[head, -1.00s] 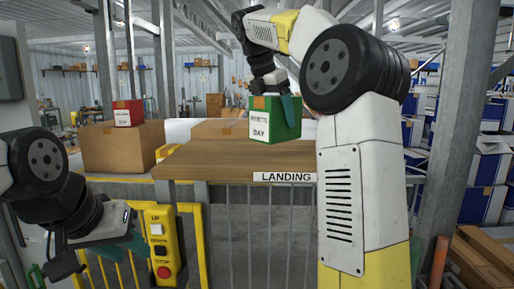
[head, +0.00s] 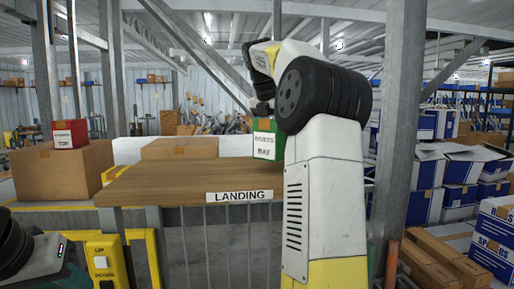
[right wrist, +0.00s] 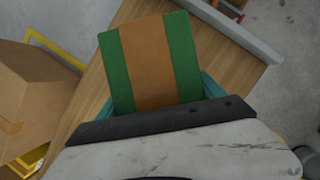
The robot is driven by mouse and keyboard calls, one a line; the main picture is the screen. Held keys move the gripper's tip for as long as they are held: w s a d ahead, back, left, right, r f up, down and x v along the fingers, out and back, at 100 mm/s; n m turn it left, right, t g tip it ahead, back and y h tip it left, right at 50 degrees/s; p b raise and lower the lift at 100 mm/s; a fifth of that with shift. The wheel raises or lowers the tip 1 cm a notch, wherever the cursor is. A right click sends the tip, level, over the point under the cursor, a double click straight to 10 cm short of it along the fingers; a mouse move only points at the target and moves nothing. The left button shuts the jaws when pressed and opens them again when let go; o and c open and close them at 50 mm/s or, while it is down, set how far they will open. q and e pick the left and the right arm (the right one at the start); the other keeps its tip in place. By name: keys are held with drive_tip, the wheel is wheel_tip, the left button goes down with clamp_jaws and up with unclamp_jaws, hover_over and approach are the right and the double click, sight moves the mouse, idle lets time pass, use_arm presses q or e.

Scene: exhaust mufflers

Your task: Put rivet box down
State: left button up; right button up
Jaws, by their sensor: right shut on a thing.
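The rivet box is green with a brown tape band and a white label reading RIVETS BAY (head: 266,146). It shows from above in the right wrist view (right wrist: 183,60). My right gripper (right wrist: 160,95) is shut on it, with teal fingers along its two sides. In the head view my right arm hides part of the box and most of the gripper. The box is upright over the right part of the wooden board marked LANDING (head: 165,185). I cannot tell whether it touches the board. My left gripper (head: 68,282) is only partly in view at the bottom left; its fingertips are cut off.
A red box (head: 68,134) stands on a large cardboard carton (head: 58,175) at the left. Another carton (head: 180,148) is behind the board. A yellow button box (head: 104,262) is below the board. A steel post (head: 400,130) and blue-white cartons (head: 492,245) stand at the right.

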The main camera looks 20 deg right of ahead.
sight(278, 147)
drive_tip(key=shift+d+f, duration=0.2)
drive_tip(key=shift+f, duration=1.55)
drive_tip(key=shift+f, duration=0.1)
drive_tip(key=o, duration=2.1)
drive_tip(key=v, duration=1.2)
drive_tip(key=shift+d, duration=0.1)
